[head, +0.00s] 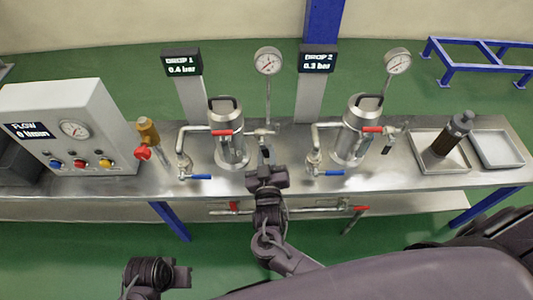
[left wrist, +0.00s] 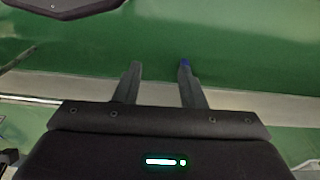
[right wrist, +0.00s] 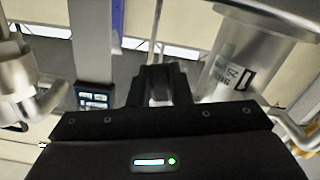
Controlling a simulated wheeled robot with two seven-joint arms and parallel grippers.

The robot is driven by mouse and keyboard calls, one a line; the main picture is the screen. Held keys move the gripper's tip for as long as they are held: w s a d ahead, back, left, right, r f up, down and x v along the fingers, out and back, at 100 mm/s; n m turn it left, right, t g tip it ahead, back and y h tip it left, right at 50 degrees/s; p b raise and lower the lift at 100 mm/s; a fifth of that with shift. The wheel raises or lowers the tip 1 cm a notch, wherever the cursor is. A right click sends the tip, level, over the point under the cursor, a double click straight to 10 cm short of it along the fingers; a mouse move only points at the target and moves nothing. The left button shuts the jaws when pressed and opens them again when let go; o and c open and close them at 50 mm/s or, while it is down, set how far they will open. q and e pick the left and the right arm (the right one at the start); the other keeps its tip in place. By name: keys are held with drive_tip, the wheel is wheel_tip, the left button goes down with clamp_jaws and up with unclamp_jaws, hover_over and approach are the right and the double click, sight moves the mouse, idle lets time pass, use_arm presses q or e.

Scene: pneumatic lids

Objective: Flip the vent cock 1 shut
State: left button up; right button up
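At the DROP 1 station, a small valve (head: 262,132) sits on the pipe right of the steel canister (head: 230,140), below the gauge. I take it for vent cock 1; a dark lever (head: 265,151) hangs from it. My right gripper (head: 259,170) is just below this lever in the head view. In the right wrist view its fingers (right wrist: 163,80) are close together with a narrow gap; contact with the lever cannot be made out. My left gripper (left wrist: 160,68) is open and empty, over the green floor; in the head view it is low at the left (head: 170,276).
A red handle (head: 222,132) and a blue handle (head: 200,177) are left of my right gripper. The DROP 2 canister (head: 358,130) stands to its right. The flow panel (head: 70,125) is at the left. Trays (head: 497,149) lie at the right. Pipes run below the bench front.

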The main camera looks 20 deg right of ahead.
clamp_jaws()
drive_tip(key=shift+a+f+m, duration=0.15)
drive_tip(key=shift+a+m, duration=0.2)
drive_tip(key=shift+m, duration=0.55)
drive_tip(key=shift+w+a+m, duration=0.15)
drive_tip(key=shift+a+m, duration=0.15)
drive_tip(key=shift+m, duration=0.5)
use_arm(q)
drive_tip(key=shift+w+d+r, duration=0.1)
drive_tip(key=shift+r, duration=0.65)
use_arm(e)
drive_tip(key=o, duration=0.7)
unclamp_jaws()
use_arm(q)
drive_tip(key=shift+f, duration=0.25)
drive_tip(key=shift+s, duration=0.2)
